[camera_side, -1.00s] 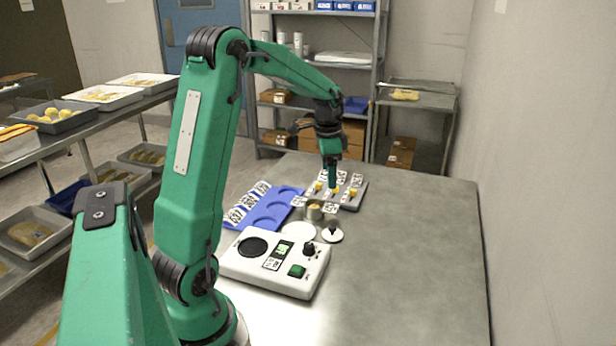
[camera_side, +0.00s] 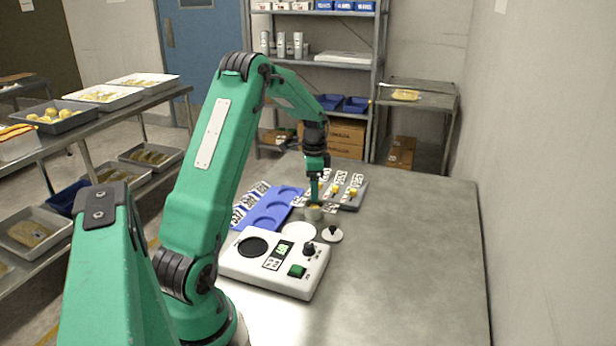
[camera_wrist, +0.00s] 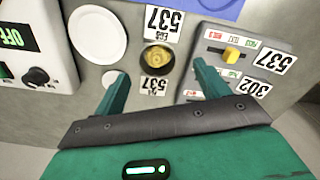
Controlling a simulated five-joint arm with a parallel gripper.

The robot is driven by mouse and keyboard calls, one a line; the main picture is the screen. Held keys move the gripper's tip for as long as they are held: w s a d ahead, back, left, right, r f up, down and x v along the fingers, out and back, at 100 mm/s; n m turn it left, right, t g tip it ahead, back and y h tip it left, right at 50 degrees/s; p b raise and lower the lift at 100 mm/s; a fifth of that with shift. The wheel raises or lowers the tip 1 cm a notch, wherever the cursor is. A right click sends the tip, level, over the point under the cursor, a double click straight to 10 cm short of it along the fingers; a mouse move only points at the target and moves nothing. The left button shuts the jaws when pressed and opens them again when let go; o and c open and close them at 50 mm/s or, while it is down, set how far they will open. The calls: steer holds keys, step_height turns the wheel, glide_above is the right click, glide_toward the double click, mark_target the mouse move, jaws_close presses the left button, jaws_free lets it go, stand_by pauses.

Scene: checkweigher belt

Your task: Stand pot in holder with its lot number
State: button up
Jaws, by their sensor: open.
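A small metal pot (camera_side: 313,214) with yellow contents stands on the table, below and partly hidden by my gripper (camera_side: 314,200). In the wrist view the pot (camera_wrist: 157,60) is upright, with tags reading 537 on its far and near sides. My gripper (camera_wrist: 161,88) is open, its two green fingers reaching down on either side, just short of the pot in that picture. The blue holder (camera_side: 292,193) has round recesses and number cards along its left side, too small to read surely. Only its edge (camera_wrist: 215,8) shows in the wrist view.
A white device (camera_side: 240,264) with a display, knob and green button stands in front. A white disc (camera_side: 299,231) and knobbed lid (camera_side: 332,234) lie near the pot. A grey slider block (camera_side: 352,203), with tags 537 and 302, stands behind. The right table is clear.

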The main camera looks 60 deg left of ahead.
mark_target(314, 206)
steer(key=shift+f, duration=0.35)
steer(key=shift+f, duration=0.1)
steer(key=shift+d+f, duration=0.15)
steer(key=shift+f, duration=1.1)
steer(key=shift+d+f, duration=0.1)
steer(key=shift+f, duration=1.15)
steer(key=shift+c, duration=0.4)
steer(key=c, duration=1.1)
steer(key=shift+r, duration=0.15)
steer(key=shift+c, duration=0.2)
